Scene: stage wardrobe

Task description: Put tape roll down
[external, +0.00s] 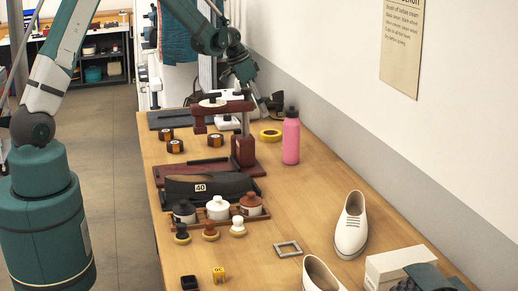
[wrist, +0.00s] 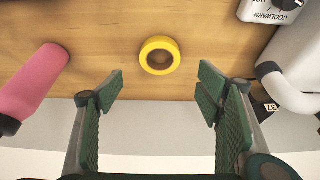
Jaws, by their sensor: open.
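A yellow tape roll (wrist: 160,56) lies flat on the wooden table in the wrist view, beyond my fingertips and midway between them. In the external view the tape roll (external: 270,135) sits near the table's wall-side edge, left of the pink bottle. My gripper (wrist: 158,95) is open, its two green fingers wide apart with nothing between them. The fingers are apart from the roll. In the external view my gripper is partly hidden around the far end of the table, behind the dark red press.
A pink bottle (external: 291,136) stands close to the roll; it also shows at left in the wrist view (wrist: 32,88). A white appliance (wrist: 295,65) is at right. A dark red press (external: 243,150) stands nearby. White shoes (external: 351,226) are at the front.

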